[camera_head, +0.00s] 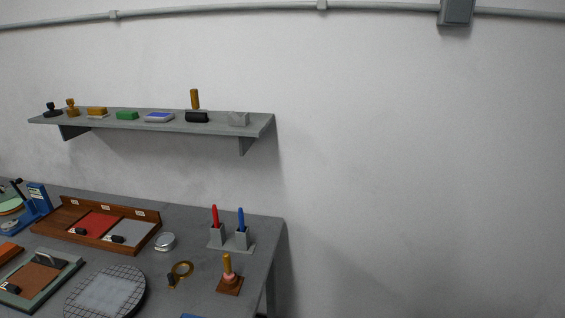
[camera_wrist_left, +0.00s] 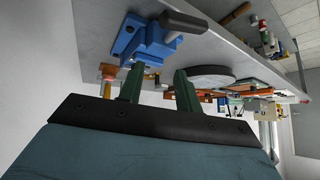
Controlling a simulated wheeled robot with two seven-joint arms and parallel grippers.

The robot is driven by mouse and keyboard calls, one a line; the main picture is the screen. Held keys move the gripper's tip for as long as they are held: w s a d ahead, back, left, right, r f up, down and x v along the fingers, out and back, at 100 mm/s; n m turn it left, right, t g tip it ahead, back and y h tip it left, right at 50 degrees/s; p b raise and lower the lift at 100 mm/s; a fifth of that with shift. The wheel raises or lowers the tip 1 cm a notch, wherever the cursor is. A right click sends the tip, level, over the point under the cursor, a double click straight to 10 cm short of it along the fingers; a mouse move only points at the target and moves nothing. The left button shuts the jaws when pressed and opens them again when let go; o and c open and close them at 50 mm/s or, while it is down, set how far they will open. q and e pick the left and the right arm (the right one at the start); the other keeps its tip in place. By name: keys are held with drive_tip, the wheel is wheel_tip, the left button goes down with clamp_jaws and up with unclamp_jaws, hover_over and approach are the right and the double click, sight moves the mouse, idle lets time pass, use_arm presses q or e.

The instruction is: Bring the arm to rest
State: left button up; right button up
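My left gripper (camera_wrist_left: 158,80) shows only in the left wrist view. Its two dark green fingers stand apart with nothing held between them, so it is open and empty. Beyond the fingers is a grey bench (camera_wrist_left: 90,30), seen tilted, with a blue clamp-like device (camera_wrist_left: 145,42) at its edge. I cannot tell how far the fingers are from it. Neither gripper shows in the head view, and my right gripper is in no view.
A wall shelf (camera_head: 150,124) carries small items. Right of the bench, only bare wall shows.

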use_arm(q)
drive_tip(key=s+m+g+h, duration=0.3)
drive_tip(key=s+g, duration=0.1)
drive_tip(key=s, duration=0.9)
wheel_tip(320, 180, down, 32)
drive_tip(key=s+g+b, duration=0.2)
drive_tip(key=b, duration=0.4)
drive_tip(key=s+a+f+m+b, duration=0.1)
drive_tip(key=s+f+b, duration=0.3)
drive_tip(key=s+f, duration=1.1)
wheel_tip(320, 180, down, 3)
drive_tip(key=shift+s+a+f+g, duration=0.1)
drive_tip(key=shift+s+a+g, duration=0.25)
drive_tip(key=shift+a+g, duration=0.05)
